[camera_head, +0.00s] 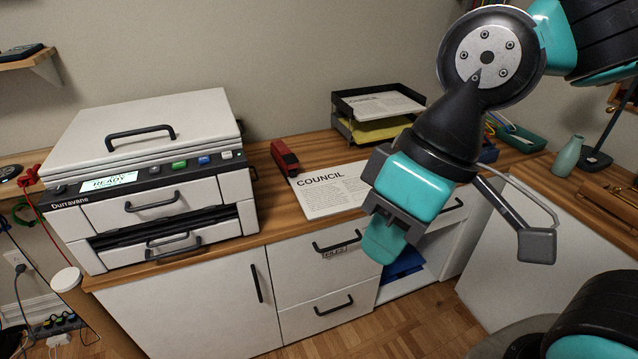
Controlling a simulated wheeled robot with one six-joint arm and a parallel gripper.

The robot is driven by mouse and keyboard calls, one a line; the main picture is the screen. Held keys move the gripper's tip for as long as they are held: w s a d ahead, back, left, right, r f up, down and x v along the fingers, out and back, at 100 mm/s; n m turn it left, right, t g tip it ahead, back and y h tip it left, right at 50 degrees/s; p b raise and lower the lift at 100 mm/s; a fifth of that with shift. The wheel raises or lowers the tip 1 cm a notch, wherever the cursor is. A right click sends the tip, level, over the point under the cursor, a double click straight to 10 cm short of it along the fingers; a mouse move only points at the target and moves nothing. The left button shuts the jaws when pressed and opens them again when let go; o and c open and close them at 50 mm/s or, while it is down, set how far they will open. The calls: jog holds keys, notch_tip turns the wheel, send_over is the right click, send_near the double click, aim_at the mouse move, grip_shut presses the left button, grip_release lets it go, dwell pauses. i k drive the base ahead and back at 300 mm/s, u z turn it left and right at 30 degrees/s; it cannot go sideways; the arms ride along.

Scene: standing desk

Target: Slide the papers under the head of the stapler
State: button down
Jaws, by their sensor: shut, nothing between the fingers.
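The papers (325,195), a white stack with the heading COUNCIL, lie flat on the wooden desktop. The red stapler (284,157) lies at their upper left, its near end at the papers' top left corner. I cannot tell whether that corner is under the stapler's head or only beside it. My gripper (384,243) is shut and empty, pointing down in front of the desk edge, to the right of the papers. My arm hides the right part of the papers.
A white printer (150,165) fills the desk's left. A black letter tray (343,112) with papers stands at the back. A green vase (567,157) stands at the right. Below the desktop are drawers (325,262) with black handles and an open shelf (415,278).

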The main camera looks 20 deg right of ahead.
aim_at(321, 193)
jog(key=u, duration=0.1)
jog(key=i, duration=1.1)
jog(key=z, duration=0.6)
